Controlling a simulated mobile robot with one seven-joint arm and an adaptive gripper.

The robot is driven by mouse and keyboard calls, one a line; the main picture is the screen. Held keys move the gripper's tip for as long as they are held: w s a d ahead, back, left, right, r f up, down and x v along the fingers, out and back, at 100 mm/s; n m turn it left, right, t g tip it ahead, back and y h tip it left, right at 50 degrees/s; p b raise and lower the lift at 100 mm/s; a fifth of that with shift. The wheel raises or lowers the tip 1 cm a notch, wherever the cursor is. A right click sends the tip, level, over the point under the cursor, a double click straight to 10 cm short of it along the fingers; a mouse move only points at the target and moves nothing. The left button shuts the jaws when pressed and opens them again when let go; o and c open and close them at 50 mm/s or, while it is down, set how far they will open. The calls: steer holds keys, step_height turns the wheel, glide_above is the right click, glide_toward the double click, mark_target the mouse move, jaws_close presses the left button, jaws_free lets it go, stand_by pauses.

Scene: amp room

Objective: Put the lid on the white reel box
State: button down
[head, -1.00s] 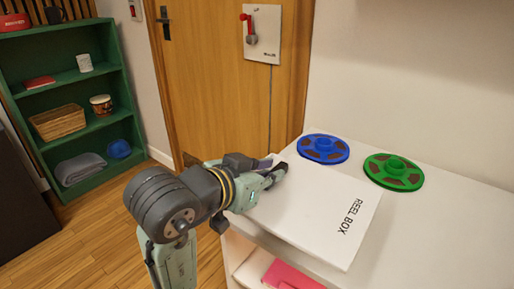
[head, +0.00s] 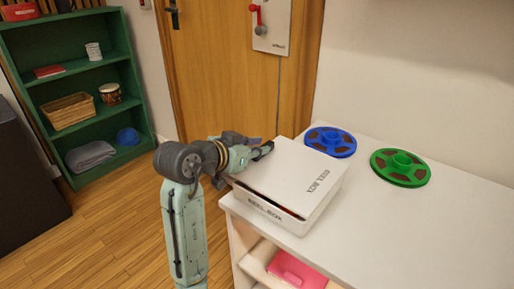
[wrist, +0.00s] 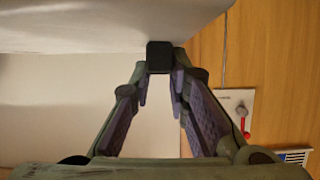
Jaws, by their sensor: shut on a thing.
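The white lid (head: 290,168), lettered REEL BOX, lies over the white reel box (head: 262,211) at the left end of the white counter. The lid is slightly askew, and a dark gap shows between it and the box's front rim. My gripper (head: 264,151) is at the lid's far left edge, its fingers shut on a small black tab (wrist: 160,57). In the wrist view my gripper (wrist: 161,80) points at that tab, below a broad pale surface that looks like the lid. The box's inside is mostly hidden.
A blue reel (head: 330,141) and a green reel (head: 400,167) lie on the counter (head: 385,225) behind and right of the box. A pink item (head: 297,270) is on the shelf below. A wooden door (head: 225,70) stands behind my arm.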

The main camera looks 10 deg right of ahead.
steer(key=shift+f+b, duration=0.35)
steer(key=shift+f, duration=0.25)
steer(key=c, duration=1.5)
jaws_free()
steer(key=shift+c, duration=0.2)
